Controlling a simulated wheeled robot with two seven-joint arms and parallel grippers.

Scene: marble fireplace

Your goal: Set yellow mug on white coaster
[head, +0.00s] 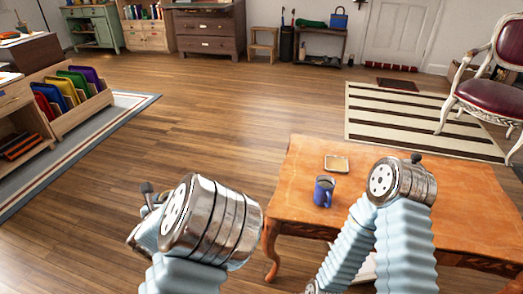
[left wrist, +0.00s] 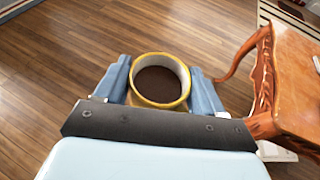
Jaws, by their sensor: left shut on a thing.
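A yellow-rimmed mug (left wrist: 161,56) with dark contents is between the fingers of my left gripper (left wrist: 163,88) in the left wrist view. The gripper is shut on it, and the mug appears upright over the floor, left of the table. In the head view my left arm hides the mug and fingers. A small square piece with a pale rim and tan middle (head: 336,162) lies on the table; I cannot tell whether it is the coaster. A white edge (left wrist: 317,63) shows on the table in the left wrist view, mostly cut off. My right gripper is not in view.
A blue mug (head: 323,191) stands on the orange wooden table (head: 300,170), just in front of the square piece. My right arm covers part of the tabletop. A pale object (head: 365,268) is low by the table. Open floor (head: 220,120) lies left of the table.

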